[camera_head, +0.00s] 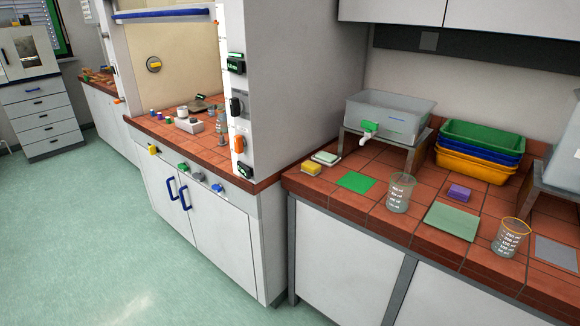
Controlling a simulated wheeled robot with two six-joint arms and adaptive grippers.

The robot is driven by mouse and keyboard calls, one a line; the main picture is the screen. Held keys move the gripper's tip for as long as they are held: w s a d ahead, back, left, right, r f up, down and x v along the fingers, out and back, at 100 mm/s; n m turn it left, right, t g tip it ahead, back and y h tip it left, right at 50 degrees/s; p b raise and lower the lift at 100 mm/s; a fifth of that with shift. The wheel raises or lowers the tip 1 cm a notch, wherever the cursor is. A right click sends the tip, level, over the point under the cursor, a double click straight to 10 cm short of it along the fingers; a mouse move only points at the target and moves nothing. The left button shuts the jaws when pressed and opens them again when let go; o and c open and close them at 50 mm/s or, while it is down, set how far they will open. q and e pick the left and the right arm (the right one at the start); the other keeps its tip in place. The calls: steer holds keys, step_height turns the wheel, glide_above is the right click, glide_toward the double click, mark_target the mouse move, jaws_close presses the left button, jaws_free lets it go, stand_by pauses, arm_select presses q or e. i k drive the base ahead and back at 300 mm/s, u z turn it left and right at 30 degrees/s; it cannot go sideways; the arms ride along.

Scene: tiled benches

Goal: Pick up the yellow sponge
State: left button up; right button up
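A small yellow sponge (311,168) lies on the red-brown tiled bench (382,210), near the bench's left end beside the tall cabinet. It looks like a small block with a yellow top. Nothing touches it from above. Neither of my grippers shows in the head view.
A pale block (325,158) lies just behind the sponge, and a green square (356,182) lies to its right. Two glass beakers (400,192) (510,238), a purple block (459,193), a tank (390,118) and stacked trays (474,168) stand further right. The floor (130,240) in front is clear.

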mark_target(311, 168)
steer(key=u, duration=0.5)
steer(key=i, duration=0.85)
steer(key=u, duration=0.2)
